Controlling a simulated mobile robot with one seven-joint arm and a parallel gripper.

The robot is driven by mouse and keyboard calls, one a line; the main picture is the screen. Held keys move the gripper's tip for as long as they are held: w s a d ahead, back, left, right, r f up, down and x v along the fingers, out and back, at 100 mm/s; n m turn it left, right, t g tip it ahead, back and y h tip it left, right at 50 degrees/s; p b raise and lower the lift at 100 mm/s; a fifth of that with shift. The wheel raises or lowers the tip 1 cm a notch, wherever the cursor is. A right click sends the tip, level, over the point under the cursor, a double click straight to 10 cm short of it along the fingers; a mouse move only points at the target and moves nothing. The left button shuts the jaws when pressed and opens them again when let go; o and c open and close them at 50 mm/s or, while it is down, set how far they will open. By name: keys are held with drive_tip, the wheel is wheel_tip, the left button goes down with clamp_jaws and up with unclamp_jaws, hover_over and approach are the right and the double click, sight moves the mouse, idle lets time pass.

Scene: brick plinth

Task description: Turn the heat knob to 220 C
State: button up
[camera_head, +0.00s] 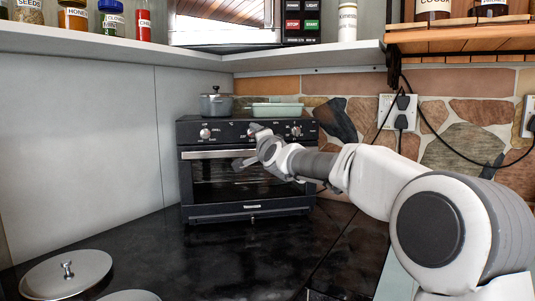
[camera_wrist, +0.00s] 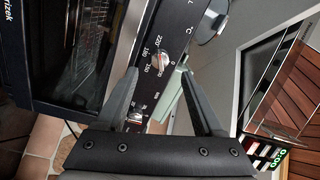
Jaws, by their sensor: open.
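The black toaster oven (camera_head: 245,190) stands on the dark counter, with its control panel along the top front. In the wrist view, the heat knob (camera_wrist: 160,62) is a pale round knob on the panel (camera_wrist: 150,25), with 220, 180 and 150 printed beside it. Its pointer setting is too small to read. My gripper (camera_wrist: 157,74) is open, its two dark fingers apart on either side of the knob; I cannot tell whether they touch it. In the head view, my gripper (camera_head: 246,146) is at the oven front and hides the middle of the panel.
Another panel knob (camera_head: 296,131) is to the right, and one (camera_head: 205,133) to the left. A grey pot (camera_head: 216,104) and a pale green tray (camera_head: 277,112) sit on the oven. A metal lid (camera_head: 66,275) lies at front left. The shelf (camera_head: 130,46) overhangs the counter.

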drive_tip(key=b+v, duration=0.3)
drive_tip(key=v, duration=0.8)
drive_tip(key=shift+s, duration=0.15)
drive_tip(key=shift+f, duration=0.1)
